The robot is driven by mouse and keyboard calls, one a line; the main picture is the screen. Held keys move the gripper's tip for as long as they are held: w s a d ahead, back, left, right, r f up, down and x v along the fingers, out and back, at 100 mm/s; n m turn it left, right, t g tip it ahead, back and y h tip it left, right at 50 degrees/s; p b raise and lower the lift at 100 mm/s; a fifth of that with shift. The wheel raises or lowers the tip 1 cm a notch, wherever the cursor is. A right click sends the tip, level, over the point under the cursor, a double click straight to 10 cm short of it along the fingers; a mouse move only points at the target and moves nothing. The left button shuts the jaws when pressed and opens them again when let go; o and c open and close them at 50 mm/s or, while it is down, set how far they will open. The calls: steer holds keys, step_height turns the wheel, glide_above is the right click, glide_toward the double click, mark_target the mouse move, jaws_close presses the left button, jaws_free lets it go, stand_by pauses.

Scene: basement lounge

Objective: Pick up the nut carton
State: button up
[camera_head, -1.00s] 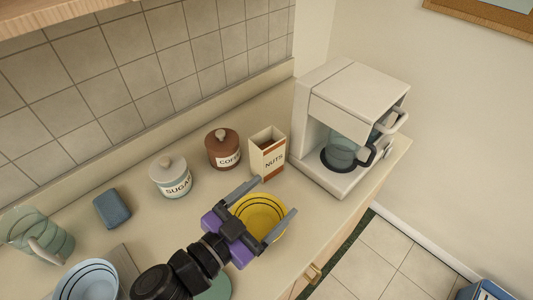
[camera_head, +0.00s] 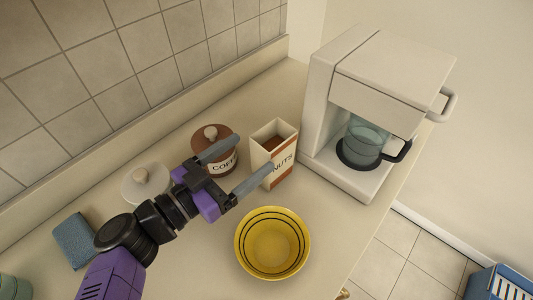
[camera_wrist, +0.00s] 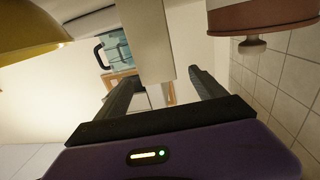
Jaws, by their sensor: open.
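The nut carton (camera_head: 279,163) is a cream, open-topped box with a brown band and the word NUTS, upright on the counter between the coffee jar and the coffee maker. In the wrist view a plain pale carton face (camera_wrist: 146,40) shows at the top, beyond and between the fingers. My gripper (camera_head: 254,160) is open, its two grey fingers pointing at the carton. One fingertip overlaps the carton's front in the head view, and the other lies in front of the coffee jar. Whether a finger touches the carton I cannot tell.
The brown coffee jar (camera_head: 214,140) stands close left of the carton, and the sugar jar (camera_head: 146,180) is farther left. A yellow bowl (camera_head: 272,243) sits in front. The white coffee maker (camera_head: 375,100) stands to the right. A blue sponge (camera_head: 74,240) lies at left.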

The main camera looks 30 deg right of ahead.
mark_target(286, 129)
steer(key=shift+w+d+f, duration=0.1)
steer(key=shift+w+f, duration=0.05)
steer(key=shift+w, duration=0.05)
steer(key=shift+p+x, duration=0.35)
steer(key=shift+x, duration=0.9)
steer(key=shift+s+p+x, duration=0.15)
steer(key=shift+p+x, duration=0.2)
steer(key=shift+x, duration=0.9)
steer(key=shift+s+p+x, duration=0.15)
steer(key=shift+p+x, duration=0.2)
steer(key=shift+x, duration=0.95)
steer(key=shift+d+f, duration=0.1)
steer(key=shift+f, duration=0.05)
jaws_close()
